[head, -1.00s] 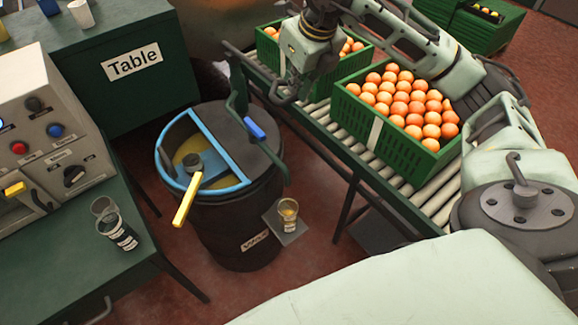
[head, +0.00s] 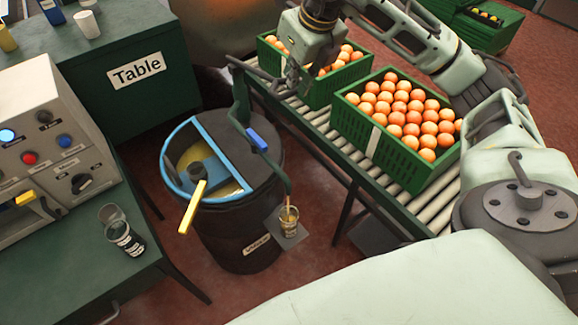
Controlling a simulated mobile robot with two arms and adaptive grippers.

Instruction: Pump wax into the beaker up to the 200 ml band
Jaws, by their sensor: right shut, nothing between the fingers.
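The dark wax drum (head: 240,225) stands mid-view with a half-open top showing yellowish wax (head: 197,153). A pump pipe (head: 240,98) with a blue grip piece (head: 257,140) rises from it and bends down to a spout. The beaker (head: 289,216) stands on a small plate under the spout. Yellowish wax shows in it and a thin stream seems to run in from the spout; the level against the band is too small to read. My right gripper (head: 286,82) is shut and empty beside the pump lever (head: 254,70); contact is unclear. My left gripper is out of view.
Green crates of oranges (head: 392,158) stand on the roller conveyor (head: 340,139) at right. A control box (head: 45,140) and clear containers (head: 122,238) stand on the left table. A yellow-handled ladle (head: 193,205) hangs over the drum rim. The labelled table (head: 150,100) is behind.

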